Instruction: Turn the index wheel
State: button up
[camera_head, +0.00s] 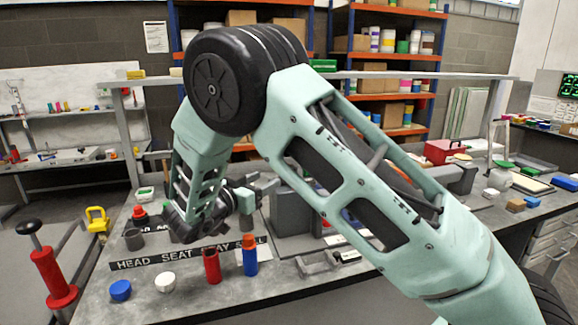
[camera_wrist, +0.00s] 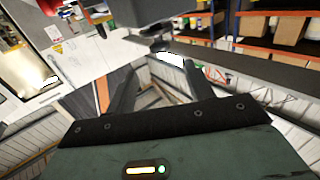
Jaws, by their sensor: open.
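My gripper (camera_wrist: 160,72) shows in the wrist view with its two dark fingers spread apart and nothing held between them. In the head view my arm arches over the grey workbench (camera_head: 215,300), and its wrist hangs low over the left part of the bench. A grey block-like fixture (camera_head: 290,208) stands just right of my wrist, partly behind my arm. I cannot pick out the index wheel for certain in either view; my arm hides part of the bench.
A lettered strip (camera_head: 150,259), a blue knob (camera_head: 120,290), a white knob (camera_head: 165,282), a red cylinder (camera_head: 212,266) and a blue bottle (camera_head: 250,258) stand near the bench's front. A red box (camera_head: 442,151) is at the right. Shelving (camera_head: 385,75) stands behind.

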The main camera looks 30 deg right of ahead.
jog(key=p+x, duration=0.2)
jog(key=x, duration=0.9)
jog(key=shift+d, duration=0.25)
jog(key=c, duration=0.9)
